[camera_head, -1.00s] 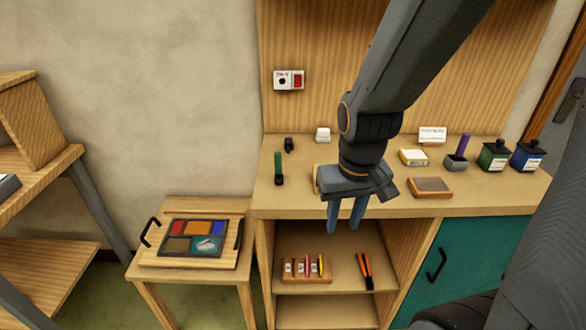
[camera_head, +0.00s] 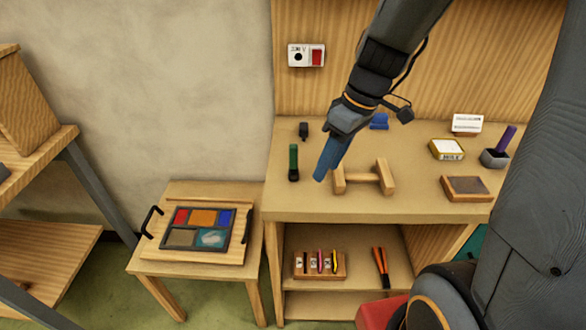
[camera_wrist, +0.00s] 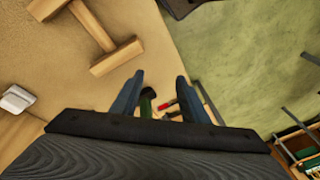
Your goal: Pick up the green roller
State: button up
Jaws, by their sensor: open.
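An H-shaped wooden stand (camera_head: 364,178) is close right of my gripper. A small black item (camera_head: 304,130) stands behind the roller. A wax tin (camera_head: 446,149) and a brown pad (camera_head: 466,187) lie further right. A panel tray (camera_head: 196,222) sits on the lower table at left.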

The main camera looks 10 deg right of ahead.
aim_at(293, 154)
jog(key=w+a+r+n+y, duration=0.3)
jog(key=w+n, duration=0.4)
jog(key=shift+t, duration=0.3)
jog(key=shift+w+p+x, duration=0.1)
jog(key=shift+p+x, duration=0.6)
jog(key=shift+x, duration=1.15)
jog(key=shift+w+p+x, duration=0.15)
jog(key=shift+p+x, duration=0.5)
jog(key=shift+x, duration=1.15)
jog(key=shift+d, duration=0.1)
grip_shut()
